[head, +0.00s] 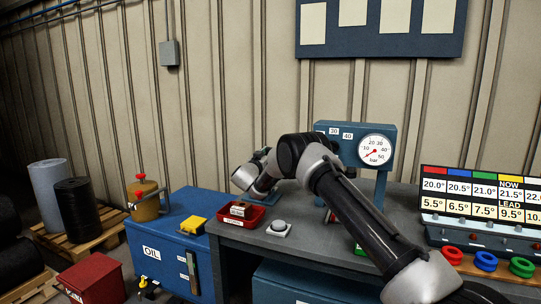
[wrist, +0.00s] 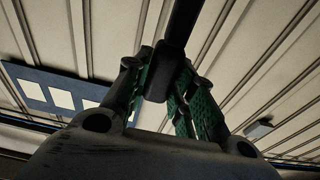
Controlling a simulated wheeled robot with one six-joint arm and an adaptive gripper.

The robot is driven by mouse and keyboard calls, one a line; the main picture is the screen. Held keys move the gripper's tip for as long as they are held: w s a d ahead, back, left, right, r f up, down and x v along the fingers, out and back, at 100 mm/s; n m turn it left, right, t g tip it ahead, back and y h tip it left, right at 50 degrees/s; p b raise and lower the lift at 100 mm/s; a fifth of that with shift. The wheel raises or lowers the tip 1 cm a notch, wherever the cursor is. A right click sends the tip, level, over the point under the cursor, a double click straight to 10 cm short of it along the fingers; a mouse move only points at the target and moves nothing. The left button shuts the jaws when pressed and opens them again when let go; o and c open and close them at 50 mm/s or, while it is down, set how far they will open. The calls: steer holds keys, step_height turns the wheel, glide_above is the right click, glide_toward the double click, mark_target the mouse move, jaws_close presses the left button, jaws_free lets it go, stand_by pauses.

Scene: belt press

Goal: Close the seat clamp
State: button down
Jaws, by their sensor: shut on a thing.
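In the wrist view my gripper (wrist: 168,92) has its green-padded fingers on either side of a dark bar (wrist: 182,28). The bar comes down from the top of the picture and ends in a thick dark block between the fingers. It looks like a lever handle, and my gripper is shut on it. In the head view the grey end of my arm (head: 248,178) is over the back left part of the bench, beside a small blue part (head: 266,194). My fingers and the seat clamp cannot be made out clearly there; my wrist covers much of that spot.
A red tray (head: 254,221) holding small items and a grey button box (head: 278,230) stand at the bench's front left. The blue press with its gauge (head: 376,150) stands behind my arm. A blue oil cabinet (head: 165,243) is at left, a display board (head: 480,195) at right.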

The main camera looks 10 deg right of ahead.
steer(key=c, duration=1.2)
jaws_free()
steer(key=shift+w, duration=0.1)
steer(key=v, duration=1.2)
